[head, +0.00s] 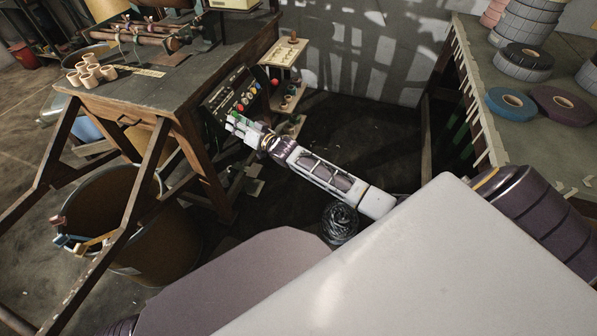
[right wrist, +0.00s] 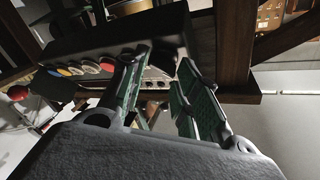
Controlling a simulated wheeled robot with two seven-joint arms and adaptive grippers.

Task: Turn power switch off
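A dark control panel (head: 232,93) with red, yellow, green and white buttons is fixed at the right end of the workbench. In the right wrist view the panel (right wrist: 120,37) fills the upper middle, with a row of coloured buttons (right wrist: 84,68) along its left part. I cannot tell which control is the power switch. My right gripper (head: 233,122) is at the panel's lower edge. In the right wrist view its two green-padded fingers (right wrist: 164,66) are apart with nothing between them, their tips close to the panel; contact is unclear. My left gripper is out of view.
The workbench (head: 140,92) holds several cardboard cores (head: 90,73). A small shelf (head: 284,52) stands behind the panel. A large bin (head: 150,230) stands under the bench. A table (head: 550,75) with tape rolls (head: 510,102) is at the right.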

